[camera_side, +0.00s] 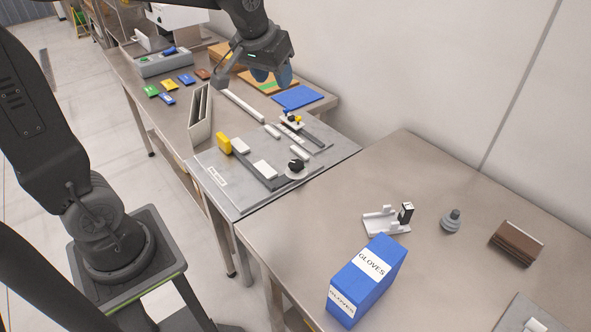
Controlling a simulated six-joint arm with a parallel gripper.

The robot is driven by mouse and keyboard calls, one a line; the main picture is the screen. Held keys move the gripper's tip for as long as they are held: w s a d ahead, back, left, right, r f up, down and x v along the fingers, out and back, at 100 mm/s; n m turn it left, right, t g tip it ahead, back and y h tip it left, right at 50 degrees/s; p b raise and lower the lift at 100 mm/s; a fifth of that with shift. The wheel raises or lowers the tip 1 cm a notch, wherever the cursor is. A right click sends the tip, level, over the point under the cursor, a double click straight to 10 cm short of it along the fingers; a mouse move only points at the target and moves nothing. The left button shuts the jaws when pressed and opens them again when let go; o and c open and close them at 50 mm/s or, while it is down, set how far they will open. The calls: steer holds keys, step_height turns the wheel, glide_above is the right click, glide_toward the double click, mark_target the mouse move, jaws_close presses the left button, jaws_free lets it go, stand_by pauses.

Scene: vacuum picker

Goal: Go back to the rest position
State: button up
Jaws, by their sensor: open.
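My gripper (271,76) hangs at the end of my dark arm at the top centre, above the far part of the bench. Its blue fingertips point down, apart from the objects below, with nothing visible between them. A grey plate (240,205) below and nearer the camera carries a yellow block (224,144), white blocks, a black knob (296,166) and a small fixture (292,121) with a yellow part. The plate lies flat on the bench.
A blue gloves box (366,283), a white holder (380,222), a grey weight-like piece (451,220) and a brown block (516,243) stand on the near table. An upright grey bin (200,118) and a blue sheet (297,97) lie near my gripper. A wall bounds the right.

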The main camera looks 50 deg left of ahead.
steer(key=s+d+f+m, duration=0.1)
steer(key=s+d+m, duration=0.1)
steer(key=s, duration=0.7)
steer(key=s+d+f+m+h, duration=0.1)
steer(key=s+d+m, duration=0.1)
steer(key=s+d, duration=0.3)
steer(key=s, duration=0.3)
steer(key=shift+s+t+h, duration=0.3)
steer(key=shift+s+t, duration=0.1)
steer(key=shift+d, duration=0.1)
